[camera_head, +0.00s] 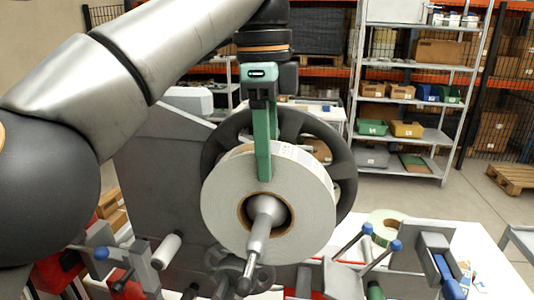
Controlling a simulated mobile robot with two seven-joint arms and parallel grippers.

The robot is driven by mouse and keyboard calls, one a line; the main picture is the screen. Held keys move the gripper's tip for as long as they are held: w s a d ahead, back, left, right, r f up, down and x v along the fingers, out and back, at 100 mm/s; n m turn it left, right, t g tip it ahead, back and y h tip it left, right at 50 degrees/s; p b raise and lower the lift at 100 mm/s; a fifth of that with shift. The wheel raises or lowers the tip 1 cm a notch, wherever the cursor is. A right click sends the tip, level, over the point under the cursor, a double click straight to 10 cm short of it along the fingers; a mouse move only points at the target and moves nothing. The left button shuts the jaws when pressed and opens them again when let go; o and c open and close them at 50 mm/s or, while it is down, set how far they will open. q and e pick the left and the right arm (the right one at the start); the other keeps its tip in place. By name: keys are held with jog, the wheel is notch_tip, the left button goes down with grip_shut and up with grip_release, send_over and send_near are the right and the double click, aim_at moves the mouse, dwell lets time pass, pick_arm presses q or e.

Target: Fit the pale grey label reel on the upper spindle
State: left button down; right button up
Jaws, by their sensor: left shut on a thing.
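The pale grey label reel (225,215) stands upright in the middle of the head view, its flat face towards me. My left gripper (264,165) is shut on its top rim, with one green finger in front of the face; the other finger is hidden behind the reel. The grey upper spindle (264,217) shows in the reel's brown core and points towards me, so the reel appears around it. A dark spoked flange disc (345,165) is behind the reel. Whether the reel touches the disc is hidden. My right gripper is not in view.
The machine's grey plate (160,150) stands behind and left. Below are a small roller (166,251) and levers with blue knobs (367,228). Another reel (388,218) lies on the white table at right. Shelves with bins (407,129) stand far behind.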

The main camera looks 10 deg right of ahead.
pick_arm(q)
jog(key=shift+c, duration=2.1)
grip_release()
jog(key=shift+o, duration=1.4)
jog(key=shift+s, duration=0.1)
